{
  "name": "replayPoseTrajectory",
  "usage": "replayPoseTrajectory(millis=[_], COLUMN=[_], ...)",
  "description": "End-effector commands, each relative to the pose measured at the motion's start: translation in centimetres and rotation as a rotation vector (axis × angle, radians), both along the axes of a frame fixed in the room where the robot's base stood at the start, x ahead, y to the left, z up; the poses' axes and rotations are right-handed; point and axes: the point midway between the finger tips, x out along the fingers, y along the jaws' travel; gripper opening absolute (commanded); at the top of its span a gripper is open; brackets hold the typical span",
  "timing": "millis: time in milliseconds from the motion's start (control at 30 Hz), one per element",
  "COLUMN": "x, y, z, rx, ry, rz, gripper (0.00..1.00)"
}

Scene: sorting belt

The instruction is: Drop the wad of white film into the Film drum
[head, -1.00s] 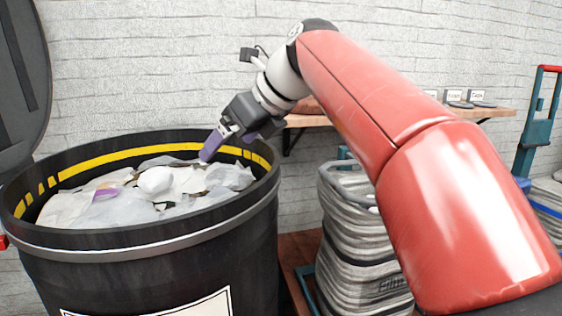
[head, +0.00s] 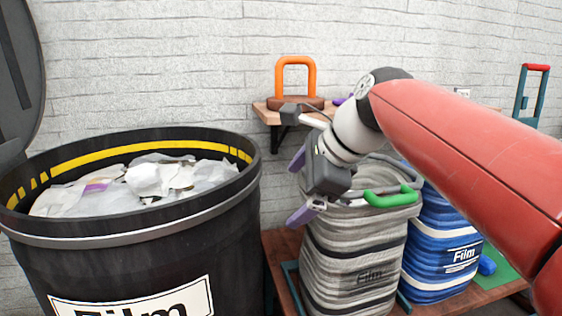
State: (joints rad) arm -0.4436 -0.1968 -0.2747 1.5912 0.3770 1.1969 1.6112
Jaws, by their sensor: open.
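The Film drum (head: 150,252) is a large black open drum at the left with a yellow stripe inside its rim and a white label on its front. It is filled high with crumpled white and pale film. A wad of white film (head: 150,180) lies on top of this pile, though I cannot tell it surely from the film around it. My gripper (head: 297,188) is to the right of the drum, outside its rim, with its purple-tipped fingers spread and nothing between them. It is in front of the grey striped Film sack.
A grey striped sack (head: 350,262) and a blue striped sack (head: 440,250) stand on a wooden platform right of the drum. A green handle (head: 390,199) shows by the grey sack. A wall shelf holds an orange loop-shaped object (head: 295,72). The drum's raised dark lid (head: 18,85) is at far left.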

Motion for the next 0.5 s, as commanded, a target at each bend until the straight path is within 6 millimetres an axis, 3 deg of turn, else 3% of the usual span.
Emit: replayPoseTrajectory(millis=[200, 500], x=[-6.3, -14.9], y=[-6.0, -11.1], z=[-7.2, -18.2], rx=[-0.391, -0.937], ry=[-0.226, -0.373], rz=[0.372, 0.987], gripper=[0.94, 0.94])
